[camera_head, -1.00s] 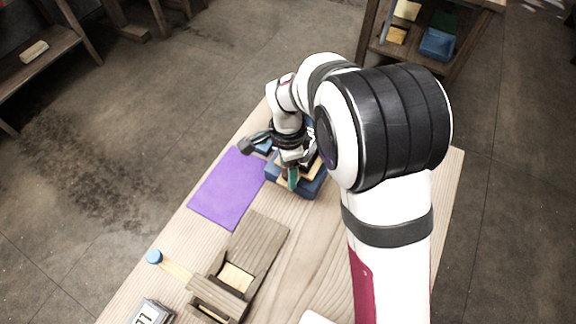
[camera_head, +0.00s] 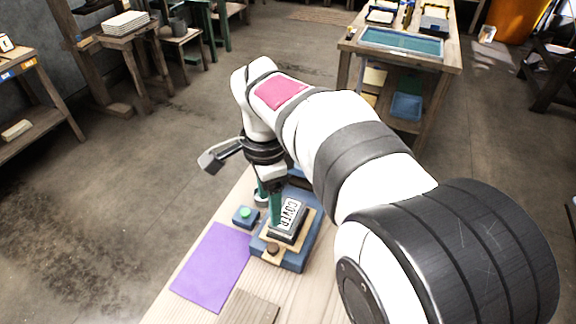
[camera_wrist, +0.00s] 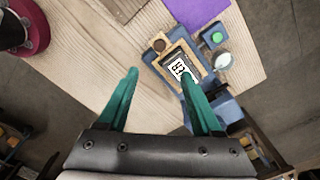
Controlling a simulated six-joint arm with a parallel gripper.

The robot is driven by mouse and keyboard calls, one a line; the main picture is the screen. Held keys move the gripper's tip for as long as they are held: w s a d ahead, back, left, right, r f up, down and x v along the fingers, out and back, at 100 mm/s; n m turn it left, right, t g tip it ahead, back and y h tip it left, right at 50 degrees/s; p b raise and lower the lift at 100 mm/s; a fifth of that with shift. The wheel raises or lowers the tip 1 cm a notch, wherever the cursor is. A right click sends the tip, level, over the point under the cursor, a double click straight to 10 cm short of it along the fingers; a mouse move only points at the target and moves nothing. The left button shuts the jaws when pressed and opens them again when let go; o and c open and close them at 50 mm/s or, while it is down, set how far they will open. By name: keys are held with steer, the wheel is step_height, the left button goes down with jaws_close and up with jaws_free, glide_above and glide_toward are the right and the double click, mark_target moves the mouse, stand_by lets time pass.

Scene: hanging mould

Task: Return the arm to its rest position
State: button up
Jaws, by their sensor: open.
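My gripper (camera_head: 270,206) hangs down at the far part of the wooden table in the head view, in front of part of the blue fixture. In the wrist view its two teal fingers (camera_wrist: 160,73) are spread apart with nothing between them. The blue fixture (camera_head: 293,262) carries a wooden frame and a dark block with a white label (camera_head: 289,214) reading "COVER". The label also shows in the wrist view (camera_wrist: 178,68), close to the right finger in the picture. The exact height of my gripper above the fixture cannot be told.
A small blue box with a green button (camera_head: 245,213) stands beside the fixture. A purple mat (camera_head: 212,268) lies nearer on the table (camera_head: 183,309). A white round thing (camera_wrist: 222,61) is next to the button box. Another table with a teal tray (camera_head: 400,42) stands beyond, across open floor.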

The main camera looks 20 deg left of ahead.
steer(key=s+d+r, duration=0.2)
steer(key=d, duration=0.9)
steer(key=s+d+f+n+y, duration=0.1)
steer(key=s+d+f+n, duration=0.2)
steer(key=s+d, duration=1)
steer(key=shift+s+d+f+y, duration=0.3)
steer(key=shift+s+f+y, duration=0.15)
steer(key=shift+s, duration=0.65)
